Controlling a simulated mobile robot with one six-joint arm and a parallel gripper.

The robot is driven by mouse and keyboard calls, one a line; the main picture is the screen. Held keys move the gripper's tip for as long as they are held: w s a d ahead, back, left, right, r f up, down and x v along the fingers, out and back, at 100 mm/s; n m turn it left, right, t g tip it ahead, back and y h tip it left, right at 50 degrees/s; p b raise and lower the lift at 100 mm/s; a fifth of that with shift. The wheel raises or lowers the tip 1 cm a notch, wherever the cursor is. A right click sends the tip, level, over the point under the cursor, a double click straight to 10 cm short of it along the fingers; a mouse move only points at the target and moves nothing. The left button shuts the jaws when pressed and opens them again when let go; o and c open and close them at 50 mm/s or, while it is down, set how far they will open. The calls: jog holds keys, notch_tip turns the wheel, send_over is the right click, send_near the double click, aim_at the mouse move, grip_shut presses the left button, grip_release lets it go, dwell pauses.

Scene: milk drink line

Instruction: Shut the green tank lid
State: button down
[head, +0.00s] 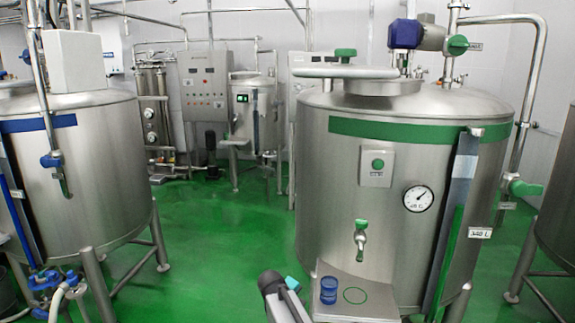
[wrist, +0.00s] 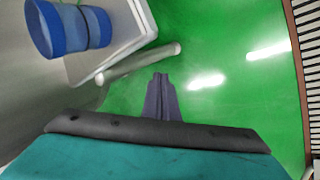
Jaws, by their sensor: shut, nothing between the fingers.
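The green tank (head: 335,195) is the steel tank with a green band at the right of the head view. Its round lid (head: 318,73) lies flat at the top, with a green knob (head: 346,54). The lid sits off to the left of the opening's raised neck (head: 385,87) and overhangs it, so the opening looks only partly covered. My gripper (wrist: 160,77) is shut and empty in the wrist view, low beside the tank's front shelf and well below the lid. Its fingers are not clear in the head view, where part of my arm shows at the bottom.
A blue cup (head: 329,290) stands on the front shelf (head: 380,301), also seen in the wrist view (wrist: 52,28). A tap (head: 360,236) and gauge (head: 418,198) stick out above. A blue-banded tank (head: 90,160) stands left. Green floor (head: 215,240) is clear between the tanks.

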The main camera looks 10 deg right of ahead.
jog(key=w+a+r+n+t+h, duration=0.15)
jog(key=w+r, duration=0.35)
jog(key=r, duration=0.7)
jog(key=w+a+r+n+t, duration=0.1)
jog(key=w+a+r+t, duration=0.3)
jog(key=r, duration=0.9)
jog(key=w+r+n+t, duration=0.1)
jog(key=w+r, duration=0.5)
jog(key=r, duration=0.6)
jog(key=s+a+r+t+h+b, duration=0.1)
jog(key=s+r+t, duration=0.1)
jog(key=r, duration=1.8)
jog(key=s+a+r+n+t+h, duration=0.1)
jog(key=s+r+t, duration=0.1)
jog(key=r, duration=1.9)
jog(key=shift+s+a+r+t+b, duration=0.25)
jog(key=shift+s+t+b, duration=0.15)
jog(key=shift+t, duration=0.15)
jog(key=shift+w+d, duration=0.15)
jog(key=shift+w, duration=0.05)
jog(key=w+d+p, duration=0.4)
jog(key=w+d, duration=0.3)
jog(key=d, duration=0.1)
jog(key=shift+w+d+f, duration=0.15)
jog(key=shift+w+f, duration=0.05)
jog(key=shift+w, duration=0.15)
